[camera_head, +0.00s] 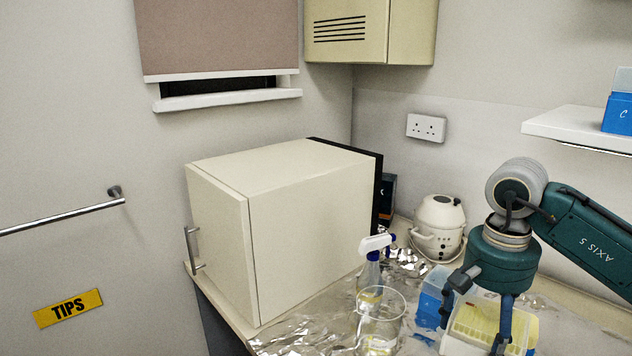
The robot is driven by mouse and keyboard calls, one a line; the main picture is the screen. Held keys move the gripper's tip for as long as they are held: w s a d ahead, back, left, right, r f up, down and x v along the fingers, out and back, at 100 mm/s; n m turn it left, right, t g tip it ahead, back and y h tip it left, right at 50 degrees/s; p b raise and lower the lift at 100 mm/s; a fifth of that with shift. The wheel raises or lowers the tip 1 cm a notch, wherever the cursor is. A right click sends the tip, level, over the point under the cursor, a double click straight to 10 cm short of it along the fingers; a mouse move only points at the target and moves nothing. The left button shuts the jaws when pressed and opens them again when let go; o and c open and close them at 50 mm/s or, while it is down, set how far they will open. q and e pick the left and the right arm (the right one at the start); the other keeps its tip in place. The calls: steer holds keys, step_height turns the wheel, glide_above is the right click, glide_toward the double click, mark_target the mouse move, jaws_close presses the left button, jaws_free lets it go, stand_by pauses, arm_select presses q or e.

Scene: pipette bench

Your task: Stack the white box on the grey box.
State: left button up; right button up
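A pale, whitish open box (461,347) with a yellowish inside stands on the bench at the lower right, partly cut off by the bottom edge and partly hidden by my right gripper. I take it to be the white box, but cannot be sure. No box that is clearly grey shows. My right gripper (478,312) points down over the pale box with its fingers spread apart. I cannot tell whether the fingers touch the box. My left gripper is not in view.
A blue box (432,297) stands left of the pale box. A glass beaker (380,322) and a spray bottle (371,270) stand further left, before a large cream cabinet (310,225). A small white device (439,225) stands behind. Foil (300,335) covers the bench front.

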steer(key=s+a+f+n, duration=0.7)
steer(key=s+a, duration=0.3)
steer(key=s, duration=0.2)
steer(key=shift+s+f+n, duration=0.3)
steer(key=shift+s+f, duration=0.05)
steer(key=shift+f, duration=0.3)
steer(key=shift+d, duration=0.15)
